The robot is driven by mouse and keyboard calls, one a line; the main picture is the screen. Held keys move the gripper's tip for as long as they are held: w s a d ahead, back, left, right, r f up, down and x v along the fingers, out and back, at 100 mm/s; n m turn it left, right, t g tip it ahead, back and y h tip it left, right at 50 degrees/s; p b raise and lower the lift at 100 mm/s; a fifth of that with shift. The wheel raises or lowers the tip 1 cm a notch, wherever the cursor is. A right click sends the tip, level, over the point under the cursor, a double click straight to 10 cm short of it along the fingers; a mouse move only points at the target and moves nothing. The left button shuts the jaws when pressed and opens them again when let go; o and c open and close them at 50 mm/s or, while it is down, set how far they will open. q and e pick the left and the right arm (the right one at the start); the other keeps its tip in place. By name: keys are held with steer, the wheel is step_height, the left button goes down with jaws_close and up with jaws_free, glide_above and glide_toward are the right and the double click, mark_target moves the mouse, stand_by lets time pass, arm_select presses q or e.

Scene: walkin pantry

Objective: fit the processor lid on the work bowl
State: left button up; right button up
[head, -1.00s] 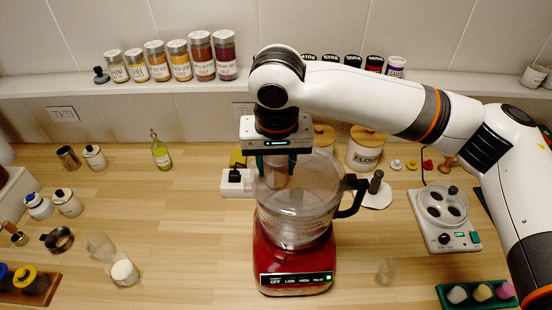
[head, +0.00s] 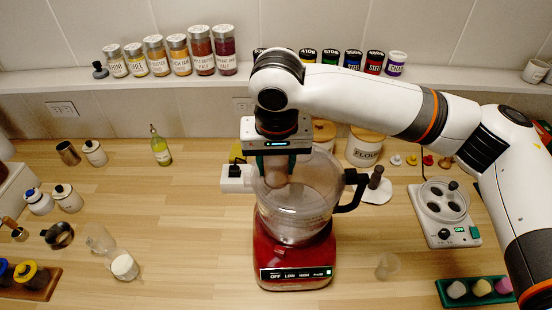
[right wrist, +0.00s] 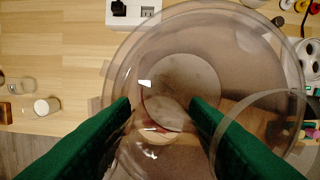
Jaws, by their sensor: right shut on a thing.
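The food processor has a red base (head: 295,258) with a clear work bowl (head: 292,228) on it and a black handle on the right. The clear lid (head: 318,168) is at the top of the bowl. Clear on clear, I cannot tell whether its rim is seated or slightly above. My right gripper (head: 277,168) points down over the left part of the bowl, shut on the lid. In the right wrist view the green fingers (right wrist: 162,108) reach in from both sides over the broad round lid (right wrist: 245,50). My left gripper is not in view.
A power strip (head: 236,178) lies left of the bowl. A flour canister (head: 365,148) stands behind it, a small clear cup (head: 388,265) to its right. A white appliance (head: 445,222) is farther right.

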steer(key=shift+f, duration=0.35)
steer(key=o, duration=1.2)
steer(key=shift+r, duration=0.1)
steer(key=r+b, duration=0.1)
steer(key=r, duration=0.3)
steer(key=s+r+b, duration=0.1)
steer(key=r, duration=0.3)
steer(key=r+b, duration=0.1)
steer(key=r, duration=0.2)
steer(key=shift+s+r, duration=0.4)
steer(key=shift+f, duration=0.1)
